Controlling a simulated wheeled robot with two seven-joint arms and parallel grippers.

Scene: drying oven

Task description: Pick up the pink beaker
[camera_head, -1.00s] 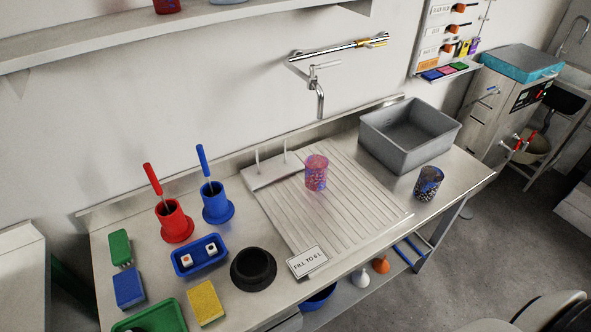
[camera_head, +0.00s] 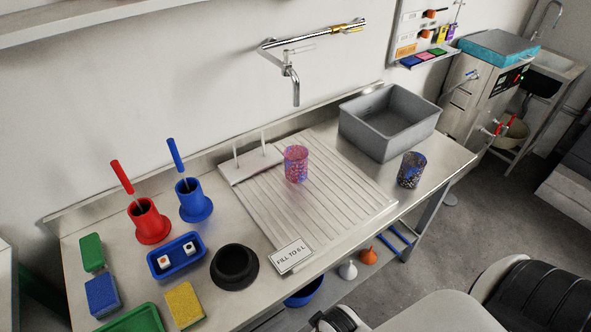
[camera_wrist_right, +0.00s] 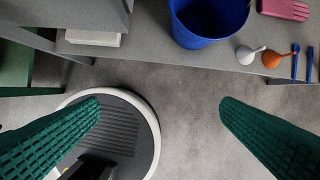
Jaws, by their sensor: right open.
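The pink beaker (camera_head: 296,164) stands upright on the ribbed drainboard (camera_head: 337,210) near the middle of the bench in the head view. It looks pink with blue and purple patches. My right gripper (camera_wrist_right: 160,125) shows only in the right wrist view, with its two green fingers wide apart and nothing between them. It is over the floor in front of the bench, away from the beaker. The beaker is not in the wrist view. My left gripper is in neither view.
A dark patterned beaker (camera_head: 411,170) stands right of the pink one, before a grey basin (camera_head: 390,121). A white rack with pegs (camera_head: 250,165) is behind left. A blue bucket (camera_wrist_right: 208,22) and funnels sit on the lower shelf.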

